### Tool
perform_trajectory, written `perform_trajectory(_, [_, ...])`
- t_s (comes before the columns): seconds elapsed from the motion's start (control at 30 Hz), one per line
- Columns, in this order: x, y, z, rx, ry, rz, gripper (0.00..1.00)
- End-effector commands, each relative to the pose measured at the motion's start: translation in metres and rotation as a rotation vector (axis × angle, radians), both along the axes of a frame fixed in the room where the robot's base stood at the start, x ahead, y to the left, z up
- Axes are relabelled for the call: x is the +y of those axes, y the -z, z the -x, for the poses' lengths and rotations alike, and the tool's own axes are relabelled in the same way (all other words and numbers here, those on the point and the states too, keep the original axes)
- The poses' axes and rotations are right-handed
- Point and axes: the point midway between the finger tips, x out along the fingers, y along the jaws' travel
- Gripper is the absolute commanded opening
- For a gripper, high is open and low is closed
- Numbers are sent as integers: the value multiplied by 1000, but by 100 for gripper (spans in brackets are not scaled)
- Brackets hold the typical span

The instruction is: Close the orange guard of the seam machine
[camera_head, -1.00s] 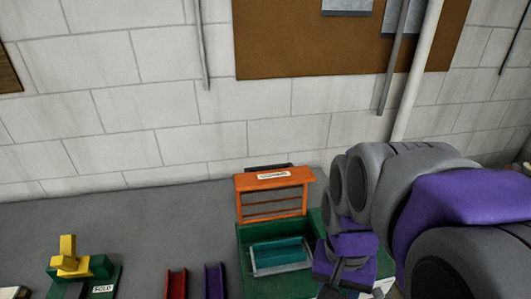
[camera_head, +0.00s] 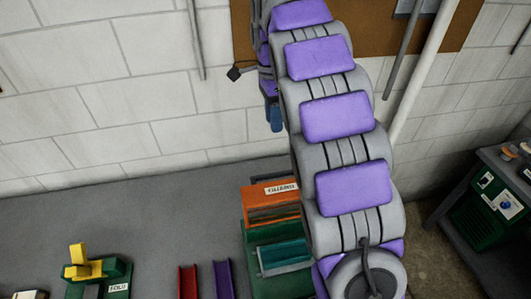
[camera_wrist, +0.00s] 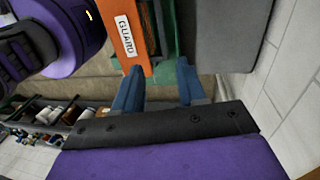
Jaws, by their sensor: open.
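The seam machine (camera_head: 262,285) is a green box with a teal part (camera_head: 284,253) on the table. Its orange guard (camera_head: 258,211), labelled GUARD, stands raised at the back of the machine; my arm hides its right end. My gripper (camera_head: 273,122) hangs above the guard with its blue fingers pointing down. In the wrist view the guard (camera_wrist: 132,50) lies just beyond the fingertips, toward the left finger. My gripper (camera_wrist: 159,70) is open and empty there. I see no contact with the guard.
A green fold tool with a yellow handle (camera_head: 88,262) and a red channel (camera_head: 189,282) and a purple channel (camera_head: 223,279) lie left of the machine. The grey table (camera_head: 120,215) is clear behind them. A block wall (camera_head: 130,110) rises close behind.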

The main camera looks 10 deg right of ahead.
Motion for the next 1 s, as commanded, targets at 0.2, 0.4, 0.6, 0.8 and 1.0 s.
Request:
perform_trajectory(0.2, [0,3,-4,0,26,2,40])
perform_trajectory(0.4, [-1,24,-2,1,25,2,40])
perform_trajectory(0.6, [1,48,3,2,23,5,40])
perform_trajectory(0.8, [1,76,8,4,24,4,40])
perform_trajectory(1.0, [0,107,13,3,24,3,40])
